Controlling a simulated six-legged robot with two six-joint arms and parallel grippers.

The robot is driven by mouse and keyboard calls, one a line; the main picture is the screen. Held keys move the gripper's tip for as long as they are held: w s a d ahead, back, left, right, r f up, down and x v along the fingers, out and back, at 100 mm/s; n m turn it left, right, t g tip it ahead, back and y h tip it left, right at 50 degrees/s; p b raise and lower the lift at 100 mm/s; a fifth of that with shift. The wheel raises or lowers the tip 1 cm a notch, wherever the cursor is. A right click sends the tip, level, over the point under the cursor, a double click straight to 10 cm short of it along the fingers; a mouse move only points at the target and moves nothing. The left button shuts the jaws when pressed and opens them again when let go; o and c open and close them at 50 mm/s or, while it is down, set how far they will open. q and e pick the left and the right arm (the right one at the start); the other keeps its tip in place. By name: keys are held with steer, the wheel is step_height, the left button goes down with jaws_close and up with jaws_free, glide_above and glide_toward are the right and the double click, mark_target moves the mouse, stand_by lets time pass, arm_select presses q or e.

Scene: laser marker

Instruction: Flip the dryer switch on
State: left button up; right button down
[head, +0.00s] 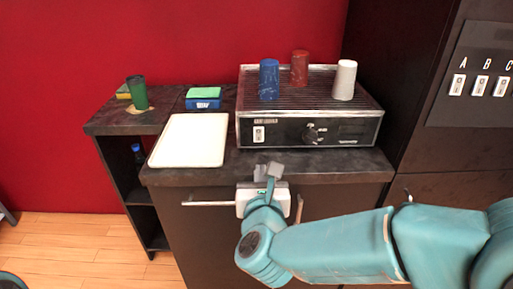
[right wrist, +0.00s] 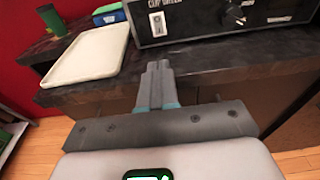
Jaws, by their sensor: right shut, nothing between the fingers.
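The dryer (head: 310,132) is a black and chrome box with a ribbed top, standing on the dark counter. Its white rocker switch (head: 258,134) is at the left of its front panel, under a label. The switch also shows in the right wrist view (right wrist: 157,24); its position is too small to tell. A round dark knob (head: 311,134) is to the right of the switch. My right gripper (head: 268,172) is shut and empty, at the counter's front edge, below and in front of the switch, apart from it. My left gripper is not in view.
Blue (head: 269,80), red (head: 299,68) and white (head: 344,80) cups stand upside down on the dryer. A white tray (head: 190,140) lies left of it, with a blue and green sponge box (head: 203,98) behind. A green cup (head: 138,92) stands farther left. Switches A, B, C (head: 481,85) are on the right cabinet.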

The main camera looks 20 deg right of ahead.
steer(key=p, duration=0.2)
glide_toward(259, 140)
steer(key=x, duration=0.6)
steer(key=shift+w, duration=0.4)
steer(key=shift+f, duration=0.1)
